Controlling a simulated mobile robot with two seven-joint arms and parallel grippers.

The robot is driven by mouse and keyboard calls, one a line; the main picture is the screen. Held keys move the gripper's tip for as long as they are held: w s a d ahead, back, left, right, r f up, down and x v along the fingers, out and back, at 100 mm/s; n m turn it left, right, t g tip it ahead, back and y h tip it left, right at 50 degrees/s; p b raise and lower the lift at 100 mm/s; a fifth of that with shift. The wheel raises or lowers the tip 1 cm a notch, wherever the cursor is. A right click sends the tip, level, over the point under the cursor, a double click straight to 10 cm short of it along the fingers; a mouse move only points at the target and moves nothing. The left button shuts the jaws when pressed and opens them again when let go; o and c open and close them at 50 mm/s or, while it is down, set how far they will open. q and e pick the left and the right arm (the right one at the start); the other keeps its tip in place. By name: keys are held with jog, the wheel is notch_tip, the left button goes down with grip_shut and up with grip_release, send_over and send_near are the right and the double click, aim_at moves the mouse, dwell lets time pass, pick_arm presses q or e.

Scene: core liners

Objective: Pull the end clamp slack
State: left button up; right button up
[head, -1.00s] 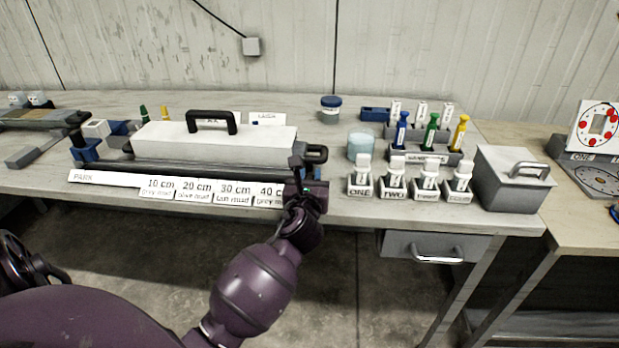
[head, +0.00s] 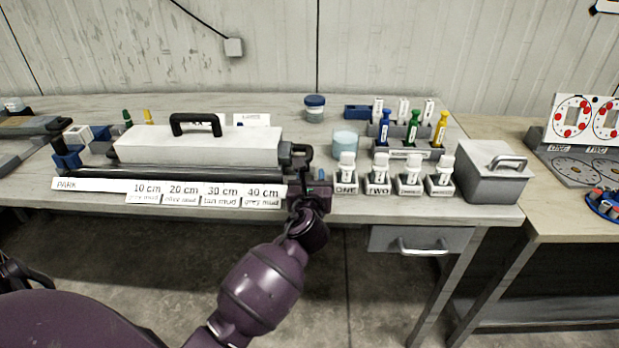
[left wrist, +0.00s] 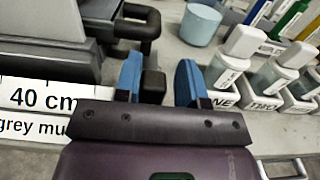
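The black loop handle (head: 302,155) of the end clamp sticks out at the right end of the long grey case (head: 200,148) on the bench. It also shows in the left wrist view (left wrist: 145,30). My left gripper (head: 312,180) is at the bench front, just right of and nearer than the loop. In the left wrist view its two blue fingers (left wrist: 158,80) stand apart. A small black block (left wrist: 153,85) shows between them, with gaps at both sides; I cannot tell whether it belongs to the clamp. My right gripper is out of view.
White-capped bottles (head: 378,175) stand close to the right of my left gripper, with a pale blue cylinder (head: 345,143) behind. A grey lidded box (head: 490,175) is further right. Length labels (head: 183,192) run along the front edge. A drawer (head: 420,240) hangs below.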

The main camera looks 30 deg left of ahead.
pick_arm(q)
jog(key=shift+s, duration=0.1)
jog(key=shift+s+d, duration=0.2)
jog(key=shift+s, duration=0.05)
jog(key=p+v, duration=0.1)
jog(key=v, duration=0.9)
jog(key=shift+d, duration=0.1)
